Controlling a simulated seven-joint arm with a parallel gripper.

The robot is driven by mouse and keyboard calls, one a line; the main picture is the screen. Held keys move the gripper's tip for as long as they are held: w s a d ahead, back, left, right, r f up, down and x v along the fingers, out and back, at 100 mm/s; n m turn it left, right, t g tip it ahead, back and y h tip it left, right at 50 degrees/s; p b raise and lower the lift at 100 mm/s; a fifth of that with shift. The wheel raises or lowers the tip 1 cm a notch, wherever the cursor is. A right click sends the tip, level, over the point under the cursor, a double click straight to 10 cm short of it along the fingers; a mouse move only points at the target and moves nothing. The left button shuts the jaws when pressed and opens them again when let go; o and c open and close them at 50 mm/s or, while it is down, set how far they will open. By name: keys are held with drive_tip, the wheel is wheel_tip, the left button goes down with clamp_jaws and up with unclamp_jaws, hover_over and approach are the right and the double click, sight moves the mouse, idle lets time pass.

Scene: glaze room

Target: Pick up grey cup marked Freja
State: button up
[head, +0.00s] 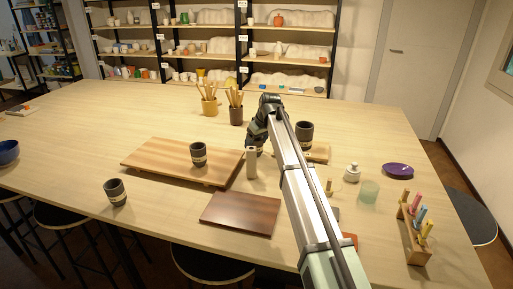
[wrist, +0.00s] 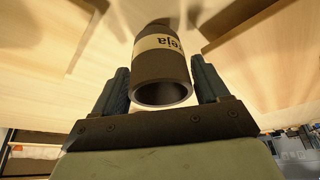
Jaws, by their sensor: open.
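In the wrist view the grey cup marked Freja (wrist: 165,62) is close up, dark, with a pale label that reads "eja" upside down. Its open rim faces my gripper. My gripper (wrist: 160,70) is open, with one finger on each side of the cup; contact is not clear. In the head view my arm hides the fingers, and I cannot tell which cup there is between them. That view shows a dark cup (head: 305,131) just right of my arm, another (head: 198,152) on the wooden board (head: 150,158), and a third (head: 116,194) at the front left.
A dark brown board (head: 240,213) lies in front. Brush pots (head: 236,115) stand behind.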

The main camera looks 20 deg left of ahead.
drive_tip(key=shift+w+a+f, duration=0.2)
drive_tip(key=shift+f, duration=0.45)
drive_tip(key=c, duration=0.8)
